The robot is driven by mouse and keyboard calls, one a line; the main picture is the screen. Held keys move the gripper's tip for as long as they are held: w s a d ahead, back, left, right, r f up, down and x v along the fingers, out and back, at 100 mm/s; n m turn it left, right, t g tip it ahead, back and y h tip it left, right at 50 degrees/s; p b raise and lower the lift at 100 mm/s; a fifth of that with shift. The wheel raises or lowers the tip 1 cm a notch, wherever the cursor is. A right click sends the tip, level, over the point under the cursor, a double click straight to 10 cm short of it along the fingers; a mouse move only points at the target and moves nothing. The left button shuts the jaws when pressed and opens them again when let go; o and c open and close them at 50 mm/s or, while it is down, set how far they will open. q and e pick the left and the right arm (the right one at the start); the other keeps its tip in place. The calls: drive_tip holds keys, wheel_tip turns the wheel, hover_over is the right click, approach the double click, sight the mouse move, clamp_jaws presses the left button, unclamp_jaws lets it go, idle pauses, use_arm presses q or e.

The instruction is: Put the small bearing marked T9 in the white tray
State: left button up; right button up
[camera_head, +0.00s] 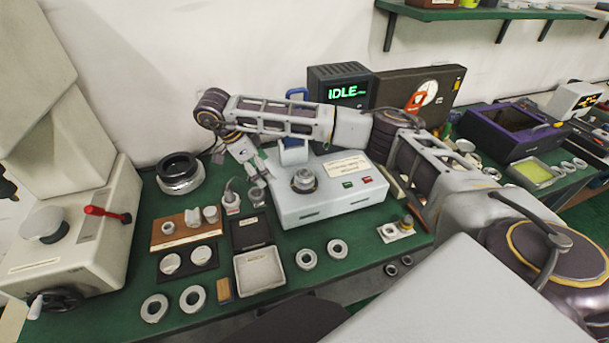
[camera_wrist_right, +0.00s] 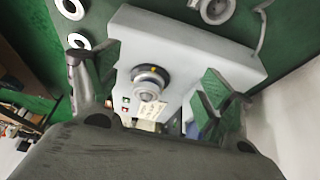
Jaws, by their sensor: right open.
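My right gripper (camera_head: 258,168) is open and empty at the left side of a pale grey test box (camera_head: 330,205). In the right wrist view, its green-padded fingers (camera_wrist_right: 150,72) are spread wide. Between them in that picture, a small bearing ring (camera_wrist_right: 149,84) sits on the box's dark round seat; it also shows in the head view (camera_head: 304,178). Several loose rings lie on the green bench, among them two (camera_head: 306,259) (camera_head: 337,249) in front of the box. No T9 mark is readable. A shallow whitish tray (camera_head: 259,288) stands front left of the box. My left gripper is not in view.
A wooden block (camera_head: 187,237) with metal pieces and a dark holder (camera_head: 186,276) with two discs lie left of the tray. A press with a red lever (camera_head: 103,212) stands far left. A display reading IDLE (camera_head: 342,90) stands behind the box.

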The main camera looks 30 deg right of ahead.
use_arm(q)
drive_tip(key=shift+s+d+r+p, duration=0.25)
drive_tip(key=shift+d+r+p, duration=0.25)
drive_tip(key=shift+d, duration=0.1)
use_arm(e)
hover_over(302, 171)
drive_tip(key=a, duration=0.3)
drive_tip(key=shift+w, duration=0.4)
drive_tip(key=shift+d, duration=0.1)
drive_tip(key=shift+s+d, duration=0.15)
drive_tip(key=shift+d, duration=0.4)
drive_tip(key=x, duration=0.4)
drive_tip(key=shift+f, duration=0.25)
drive_tip(key=shift+s+d+f, duration=0.1)
drive_tip(key=shift+d+f, duration=0.05)
drive_tip(key=shift+f, duration=0.1)
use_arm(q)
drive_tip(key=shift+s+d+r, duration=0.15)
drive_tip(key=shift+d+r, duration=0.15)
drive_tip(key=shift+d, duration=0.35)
use_arm(e)
drive_tip(key=shift+c, duration=0.3)
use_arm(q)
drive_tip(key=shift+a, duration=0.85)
use_arm(e)
drive_tip(key=c, duration=1.2)
